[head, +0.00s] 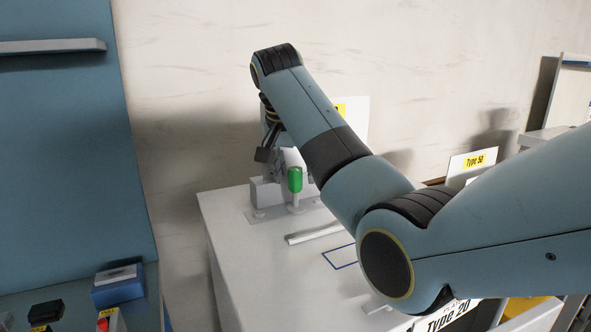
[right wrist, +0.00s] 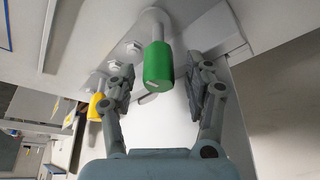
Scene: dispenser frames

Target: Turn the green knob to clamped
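The green knob (head: 295,180) stands upright on a short pale post on the grey clamp fixture (head: 265,193), on the white bench. In the right wrist view the green knob (right wrist: 158,66) lies between the two fingers of my right gripper (right wrist: 163,85), with visible gaps on both sides. My right gripper (head: 273,150) is open and reaches down beside the knob in the head view, partly hidden behind its own arm. My left gripper is in neither view.
A yellow knob (right wrist: 95,106) sits just left of the gripper in the right wrist view. A pale bar (head: 313,234) and a blue outlined rectangle (head: 341,258) are on the bench. Small boxes (head: 118,288) lie lower left.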

